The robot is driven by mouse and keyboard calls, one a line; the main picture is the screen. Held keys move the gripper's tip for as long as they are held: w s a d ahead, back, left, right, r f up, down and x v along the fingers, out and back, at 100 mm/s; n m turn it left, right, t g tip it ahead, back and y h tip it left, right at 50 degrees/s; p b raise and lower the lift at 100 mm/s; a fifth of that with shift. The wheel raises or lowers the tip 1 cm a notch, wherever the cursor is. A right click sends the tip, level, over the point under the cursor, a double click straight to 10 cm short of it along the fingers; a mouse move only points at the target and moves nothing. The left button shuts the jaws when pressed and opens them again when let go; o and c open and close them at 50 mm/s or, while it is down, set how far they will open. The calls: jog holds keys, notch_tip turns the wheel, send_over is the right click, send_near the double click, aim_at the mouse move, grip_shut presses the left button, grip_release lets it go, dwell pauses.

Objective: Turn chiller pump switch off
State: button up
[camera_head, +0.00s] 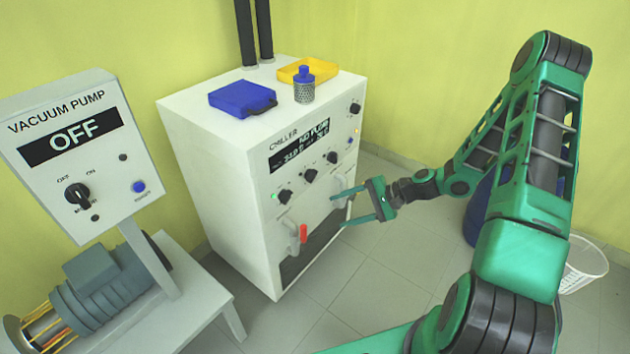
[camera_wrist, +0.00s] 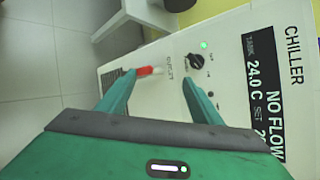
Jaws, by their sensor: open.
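The white chiller (camera_head: 225,175) stands in the middle of the head view. Its display (camera_head: 298,147) reads NO FLOW, and 24.0 C shows on it in the wrist view. Below the display is a row of three black knobs. The left knob (camera_head: 284,197) has a lit green lamp beside it; a black knob with a green lamp also shows in the wrist view (camera_wrist: 196,62). The knob labels are too small to read for sure. My gripper (camera_head: 340,210) is open and empty, apart from the front panel and below the knobs. Its fingertips (camera_wrist: 157,78) point at the panel.
A valve with a red handle (camera_head: 303,233) sticks out low on the chiller front, near my fingers. A vacuum pump panel (camera_head: 75,145) reading OFF stands left. A blue case (camera_head: 242,99), yellow tray (camera_head: 308,72) and bottle (camera_head: 304,88) sit on the chiller. Floor in front is clear.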

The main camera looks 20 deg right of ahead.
jog(key=w+f+m+t+y, duration=0.1)
jog(key=w+m+t, duration=0.3)
jog(key=w, duration=0.1)
jog(key=m+t+h, duration=0.1)
jog(key=m+t, duration=0.5)
jog(key=m, duration=0.1)
send_near(314, 178)
jog(key=x, duration=0.9)
jog(key=shift+w+d, duration=0.1)
jog(key=shift+d, duration=0.05)
jog(key=shift+c, duration=0.3)
jog(key=c, duration=1)
jog(key=shift+a, duration=0.25)
jog(key=shift+d, duration=0.15)
